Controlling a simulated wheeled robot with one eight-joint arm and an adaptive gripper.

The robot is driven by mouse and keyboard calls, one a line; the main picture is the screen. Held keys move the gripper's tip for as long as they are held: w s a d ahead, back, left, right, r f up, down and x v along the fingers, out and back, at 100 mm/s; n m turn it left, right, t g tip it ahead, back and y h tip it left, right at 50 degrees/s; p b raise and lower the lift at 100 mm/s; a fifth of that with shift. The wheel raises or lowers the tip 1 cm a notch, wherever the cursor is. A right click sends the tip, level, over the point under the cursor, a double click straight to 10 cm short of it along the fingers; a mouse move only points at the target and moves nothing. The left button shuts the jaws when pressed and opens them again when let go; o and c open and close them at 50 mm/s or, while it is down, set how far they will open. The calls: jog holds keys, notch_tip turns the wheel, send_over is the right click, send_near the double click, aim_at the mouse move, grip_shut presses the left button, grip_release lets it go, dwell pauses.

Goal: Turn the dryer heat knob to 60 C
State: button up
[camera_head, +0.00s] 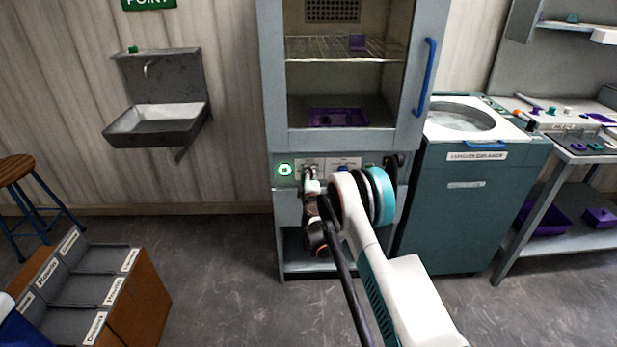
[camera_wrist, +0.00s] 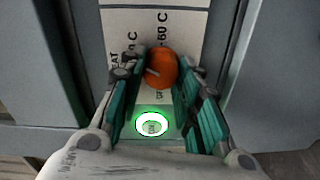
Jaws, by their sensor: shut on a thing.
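The dryer (camera_head: 348,143) is a tall grey cabinet with a control strip under its glass-fronted chamber. The orange heat knob (camera_wrist: 161,64) shows in the wrist view, on a white label (camera_wrist: 183,22) printed with "60 C" above the knob and another "C" marking to its left. A short pale pointer line on the knob points towards the picture's left, not at the 60 C print. My gripper (camera_head: 310,174) is at the control strip, its teal fingers (camera_wrist: 158,75) shut on either side of the knob. In the head view my gripper hides the knob.
A green-lit ring button (camera_wrist: 151,123) sits close to the knob and also shows in the head view (camera_head: 285,170). A blue door handle (camera_head: 427,78) is above right. A teal tank (camera_head: 458,215) stands right of the dryer. Open floor (camera_head: 215,265) lies to the left.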

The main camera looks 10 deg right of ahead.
jog(key=m, duration=1.2)
jog(key=shift+s+d, duration=0.1)
jog(key=shift+d, duration=0.1)
jog(key=shift+m, duration=0.4)
jog(key=o, duration=1.1)
jog(key=shift+c, duration=0.2)
jog(key=s+a, duration=0.1)
jog(key=s, duration=1)
jog(key=shift+s+a, duration=0.25)
jog(key=shift+s, duration=0.15)
jog(key=shift+r, duration=0.15)
